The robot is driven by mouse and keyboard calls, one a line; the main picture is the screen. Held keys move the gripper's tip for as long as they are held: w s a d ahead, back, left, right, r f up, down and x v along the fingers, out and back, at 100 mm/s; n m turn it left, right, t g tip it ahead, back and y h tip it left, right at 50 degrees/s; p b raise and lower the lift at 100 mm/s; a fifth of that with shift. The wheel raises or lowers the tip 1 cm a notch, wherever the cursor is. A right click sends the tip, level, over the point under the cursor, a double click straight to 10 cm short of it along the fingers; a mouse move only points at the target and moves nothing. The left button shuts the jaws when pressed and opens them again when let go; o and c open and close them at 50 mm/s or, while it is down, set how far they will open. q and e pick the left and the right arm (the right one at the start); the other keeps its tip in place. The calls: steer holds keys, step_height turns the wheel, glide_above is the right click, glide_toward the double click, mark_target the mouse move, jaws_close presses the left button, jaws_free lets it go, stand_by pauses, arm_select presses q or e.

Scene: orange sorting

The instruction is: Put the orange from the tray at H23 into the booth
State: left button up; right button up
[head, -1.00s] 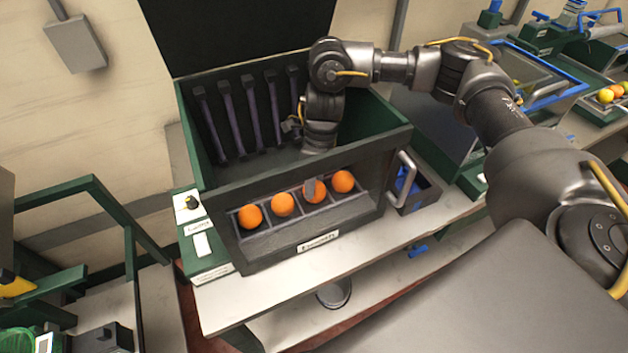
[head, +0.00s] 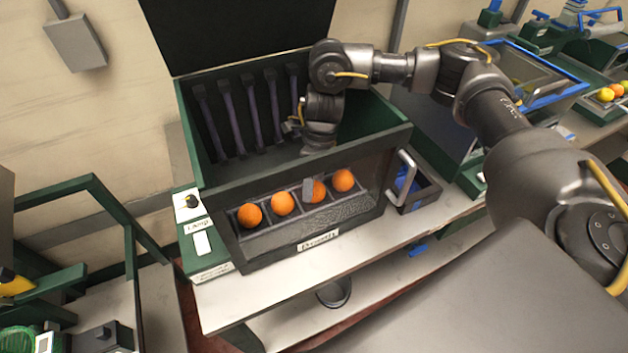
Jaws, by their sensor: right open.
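The booth (head: 225,180) is an open-topped green box with a dark inside and a see-through dark front, left of the middle. Several oranges sit in a row of slots behind its front: a leftmost one (head: 250,215), a second (head: 283,203), a third (head: 319,191) and a rightmost one (head: 343,180). My right arm reaches over the booth's rim from the right. My right gripper (head: 308,189) points down inside, open, with a grey finger in front of the third orange, partly hiding it. I cannot tell whether they touch. No H23 label is readable. My left gripper is out of view.
A dark bin with blue things (head: 408,188) stands right of the booth. A switch panel (head: 200,235) is at its left. A green frame (head: 95,200) stands at left. Fruit in a tray (head: 607,94) is at far right. The white bench front (head: 300,275) is clear.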

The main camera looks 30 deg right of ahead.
steer(key=shift+r, duration=0.25)
steer(key=v, duration=1.1)
steer(key=shift+r, duration=0.35)
